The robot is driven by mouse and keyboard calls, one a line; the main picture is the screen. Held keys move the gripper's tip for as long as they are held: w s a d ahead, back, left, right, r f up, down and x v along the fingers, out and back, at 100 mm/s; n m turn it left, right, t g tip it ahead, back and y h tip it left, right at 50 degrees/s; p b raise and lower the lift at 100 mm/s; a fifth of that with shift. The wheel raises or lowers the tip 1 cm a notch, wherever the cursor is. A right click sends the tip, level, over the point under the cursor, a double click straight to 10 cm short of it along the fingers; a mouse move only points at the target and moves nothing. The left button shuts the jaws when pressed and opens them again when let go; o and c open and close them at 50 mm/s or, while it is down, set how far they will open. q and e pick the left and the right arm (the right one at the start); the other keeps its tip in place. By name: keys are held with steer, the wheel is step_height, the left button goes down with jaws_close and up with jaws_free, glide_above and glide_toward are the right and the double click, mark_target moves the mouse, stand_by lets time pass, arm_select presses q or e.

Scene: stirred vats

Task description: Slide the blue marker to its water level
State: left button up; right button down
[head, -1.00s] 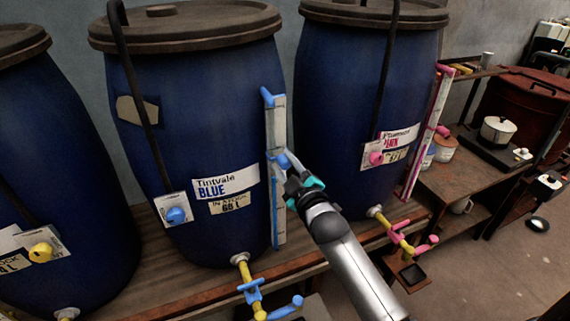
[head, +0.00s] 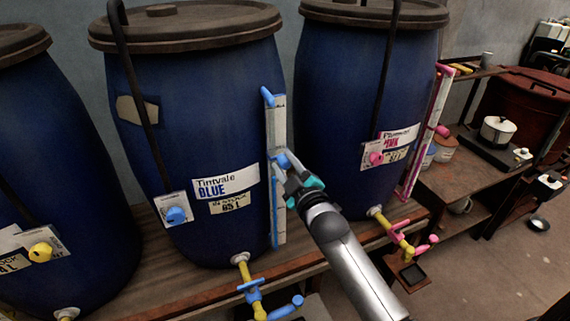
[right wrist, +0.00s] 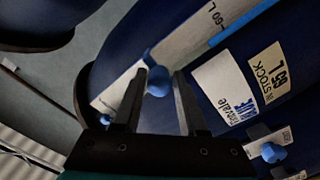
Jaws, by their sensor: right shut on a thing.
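The blue marker (head: 281,160) is a small knob on the tall white gauge board (head: 279,120) at the right side of the blue vat (head: 205,120). It sits about midway up the board. My right gripper (head: 289,168) reaches it from the lower right and is shut on it. In the right wrist view the round blue knob (right wrist: 158,82) sits between the two dark fingertips (right wrist: 160,90). The exact water level is too small to read. The "Tintvale BLUE" label (head: 226,182) has a stock plate (head: 230,203) below it, seeming to read 65 L. My left gripper is not in view.
A pink-labelled vat (head: 345,110) with its own pink gauge (head: 428,130) stands to the right. A vat with a yellow knob (head: 41,252) stands at the left. A yellow tap with blue handles (head: 250,287) juts out below the blue vat. A cluttered side bench (head: 460,180) is at the right.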

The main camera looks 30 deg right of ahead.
step_height(320, 180, down, 7)
steer(key=b, duration=0.4)
steer(key=shift+f, duration=0.15)
steer(key=c, duration=0.6)
jaws_free()
steer(key=s, duration=1)
steer(key=s+a, duration=0.1)
steer(key=s, duration=0.4)
steer(key=shift+s, duration=0.15)
